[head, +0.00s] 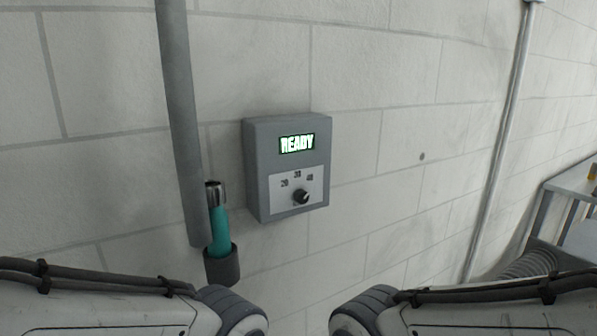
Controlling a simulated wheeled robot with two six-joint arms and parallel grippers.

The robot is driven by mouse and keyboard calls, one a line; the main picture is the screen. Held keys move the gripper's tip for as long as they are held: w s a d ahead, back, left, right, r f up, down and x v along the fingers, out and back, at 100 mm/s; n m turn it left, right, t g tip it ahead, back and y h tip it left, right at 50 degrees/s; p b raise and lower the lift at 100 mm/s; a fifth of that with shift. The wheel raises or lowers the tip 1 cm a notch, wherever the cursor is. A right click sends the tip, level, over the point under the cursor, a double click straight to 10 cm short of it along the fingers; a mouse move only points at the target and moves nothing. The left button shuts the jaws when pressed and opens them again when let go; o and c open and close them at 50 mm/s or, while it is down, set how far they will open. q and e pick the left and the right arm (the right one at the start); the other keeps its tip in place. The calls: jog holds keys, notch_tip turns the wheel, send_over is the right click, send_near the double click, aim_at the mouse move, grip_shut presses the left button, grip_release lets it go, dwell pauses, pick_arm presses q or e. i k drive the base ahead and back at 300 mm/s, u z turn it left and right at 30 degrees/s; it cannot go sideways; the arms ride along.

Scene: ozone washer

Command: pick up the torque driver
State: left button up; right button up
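The torque driver (219,230) has a teal handle and a dark metal upper end. It stands nearly upright in a dark cylindrical holder (222,267) by the wall, with its lower end hidden inside. It is just right of the foot of a thick grey pipe, left of and below the control box. My two arms come in at the bottom left and bottom right, below the holder. Neither gripper shows in the head view.
A grey control box (287,170) on the block wall reads READY and has a black knob (301,197) below. A thick grey pipe (179,110) hangs close to the driver. A thin pipe (501,150) and a grey table (573,184) are at the right.

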aim_at(221, 248)
jog(key=u, duration=0.75)
jog(key=k, duration=1.75)
jog(key=u, duration=0.8)
jog(key=i, duration=0.5)
jog(key=z, duration=0.1)
